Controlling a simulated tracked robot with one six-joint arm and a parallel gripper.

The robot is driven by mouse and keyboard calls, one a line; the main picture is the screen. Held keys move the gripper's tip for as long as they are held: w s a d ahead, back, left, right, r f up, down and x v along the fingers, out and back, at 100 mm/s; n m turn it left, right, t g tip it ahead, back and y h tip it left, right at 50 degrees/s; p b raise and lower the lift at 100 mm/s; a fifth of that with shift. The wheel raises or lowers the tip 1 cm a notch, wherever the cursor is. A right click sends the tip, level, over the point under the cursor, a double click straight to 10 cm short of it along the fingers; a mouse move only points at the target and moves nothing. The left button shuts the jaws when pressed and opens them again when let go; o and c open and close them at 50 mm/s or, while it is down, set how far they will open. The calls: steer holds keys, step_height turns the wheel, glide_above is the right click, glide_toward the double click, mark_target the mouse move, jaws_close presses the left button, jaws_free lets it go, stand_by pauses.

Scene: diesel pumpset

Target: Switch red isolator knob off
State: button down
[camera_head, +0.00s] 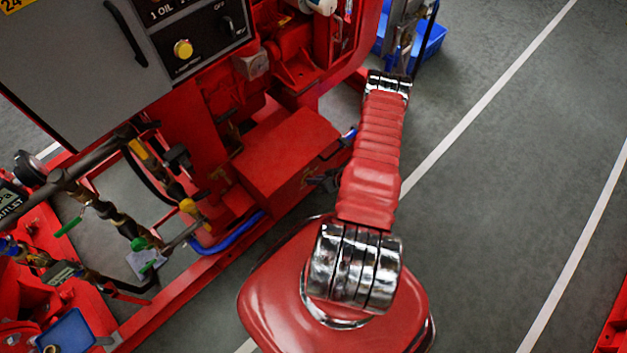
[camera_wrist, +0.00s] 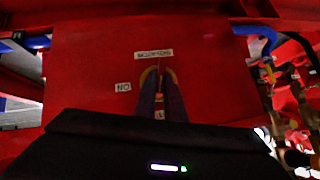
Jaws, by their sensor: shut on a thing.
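In the wrist view my gripper (camera_wrist: 160,75) reaches to a red panel face, its two dark fingers close together with yellowish tips. They are shut on the red isolator knob (camera_wrist: 160,86), which shows only as a narrow strip between them. A white label (camera_wrist: 153,54) is just beyond the fingertips. A label reading ON, upside down, (camera_wrist: 122,87) is to the left of the fingers. Another small label (camera_wrist: 160,114) shows partly between the fingers. The knob's exact angle is hard to tell. In the head view the knob and fingertips are hidden.
In the head view my arm reaches up past the right side of a red box (camera_head: 285,150) on the pumpset. A grey control panel (camera_head: 80,50) is at upper left. Blue and dark hoses (camera_wrist: 268,42) are right of the panel face. Open floor (camera_head: 520,150) lies to the right.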

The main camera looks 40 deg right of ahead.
steer(key=shift+a+n+h, duration=0.15)
steer(key=shift+n+h, duration=0.15)
steer(key=shift+h, duration=0.1)
steer(key=shift+a+h, duration=0.1)
steer(key=shift+h, duration=0.4)
steer(key=shift+n, duration=0.3)
steer(key=c, duration=1.8)
jaws_free()
steer(key=shift+c, duration=0.2)
steer(key=a+v, duration=0.1)
steer(key=v, duration=1.2)
steer(key=shift+s+d+r, duration=0.25)
steer(key=shift+s+d, duration=0.05)
steer(key=shift+d, duration=0.15)
